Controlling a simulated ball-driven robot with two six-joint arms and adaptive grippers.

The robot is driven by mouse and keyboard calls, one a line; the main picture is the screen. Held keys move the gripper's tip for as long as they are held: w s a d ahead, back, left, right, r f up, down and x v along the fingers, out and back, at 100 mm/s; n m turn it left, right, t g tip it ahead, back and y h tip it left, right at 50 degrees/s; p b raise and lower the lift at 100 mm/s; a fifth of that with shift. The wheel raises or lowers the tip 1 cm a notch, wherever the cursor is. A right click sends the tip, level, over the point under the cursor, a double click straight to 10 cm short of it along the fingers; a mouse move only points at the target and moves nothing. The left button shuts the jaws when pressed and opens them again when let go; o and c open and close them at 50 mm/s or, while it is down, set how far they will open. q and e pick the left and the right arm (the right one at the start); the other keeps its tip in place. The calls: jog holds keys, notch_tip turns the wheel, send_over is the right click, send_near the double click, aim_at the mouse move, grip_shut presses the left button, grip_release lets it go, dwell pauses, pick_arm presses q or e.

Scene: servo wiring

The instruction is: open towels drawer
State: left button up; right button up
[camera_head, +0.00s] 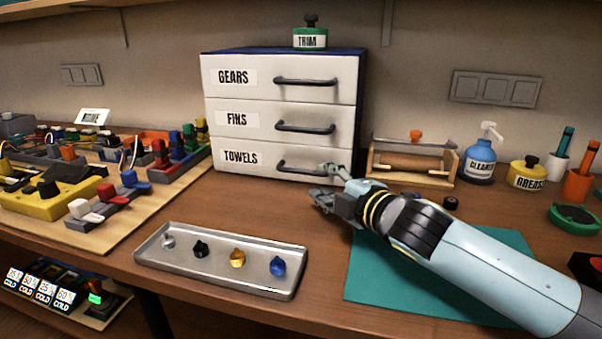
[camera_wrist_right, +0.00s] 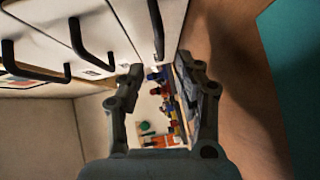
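The towels drawer (camera_head: 225,170) is the bottom one of three white drawers in a cabinet at the back, marked TOWELS, and its front is flush with the others. Its dark bar handle (camera_head: 300,168) also shows at the top of the right wrist view (camera_wrist_right: 156,28). My right gripper (camera_head: 323,185) is just in front of and below the right end of this handle. Its two fingers (camera_wrist_right: 160,85) are spread with nothing held between them, and I see no clear contact with the handle. My left gripper is not in view.
Above are the FINS (camera_head: 237,120) and GEARS (camera_head: 233,78) drawers, both shut. A metal tray (camera_head: 222,275) with small coloured parts lies in front. Wiring boards fill the left side.

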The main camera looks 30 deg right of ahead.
aim_at(306, 173)
jog(key=w, duration=0.5)
jog(key=shift+w+d+f, duration=0.2)
jog(key=shift+w+f, duration=0.4)
jog(key=shift+w, duration=0.9)
jog(key=shift+w+d, duration=0.1)
jog(key=shift+c, duration=1.5)
grip_shut()
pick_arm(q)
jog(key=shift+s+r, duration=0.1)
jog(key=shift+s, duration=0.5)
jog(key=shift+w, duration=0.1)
